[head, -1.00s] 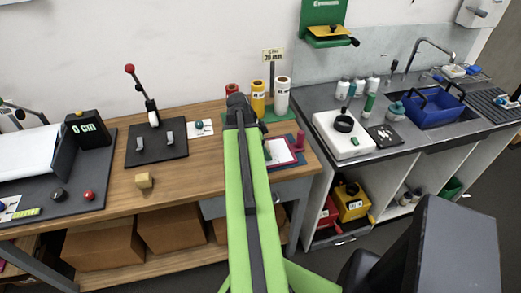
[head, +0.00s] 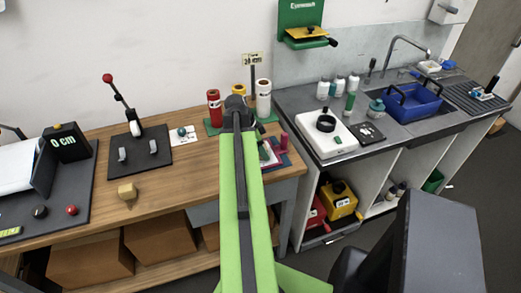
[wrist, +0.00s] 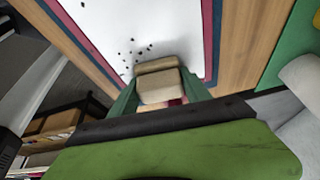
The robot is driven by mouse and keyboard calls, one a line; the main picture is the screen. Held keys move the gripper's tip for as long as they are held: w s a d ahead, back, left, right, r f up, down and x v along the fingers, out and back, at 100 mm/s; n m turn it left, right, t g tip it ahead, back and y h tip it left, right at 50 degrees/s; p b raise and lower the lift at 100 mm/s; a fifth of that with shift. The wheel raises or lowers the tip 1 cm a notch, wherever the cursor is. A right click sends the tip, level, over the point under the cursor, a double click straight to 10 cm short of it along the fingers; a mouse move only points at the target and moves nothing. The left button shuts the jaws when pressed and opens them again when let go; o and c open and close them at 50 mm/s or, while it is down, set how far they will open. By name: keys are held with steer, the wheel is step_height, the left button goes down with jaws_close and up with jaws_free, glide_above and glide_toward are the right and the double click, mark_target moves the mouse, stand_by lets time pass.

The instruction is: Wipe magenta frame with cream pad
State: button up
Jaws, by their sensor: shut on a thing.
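The magenta frame borders a white panel with several dark specks; in the wrist view its right strip (wrist: 208,40) shows beside a dark blue edge. My gripper (wrist: 160,92) is shut on the cream pad (wrist: 158,68), a pale block between its green fingers. The pad is over the lower part of the white panel, near the specks; I cannot tell whether it touches. In the head view the frame (head: 276,151) lies at the right end of the wooden bench, partly hidden by my arm. My gripper's fingers and the pad are hidden there.
A grey counter with a white device (head: 325,136) is to the right.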

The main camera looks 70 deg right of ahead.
steer(key=shift+r+p, duration=3)
step_height(320, 180, up, 3)
steer(key=p, duration=0.3)
steer(key=shift+r, duration=0.1)
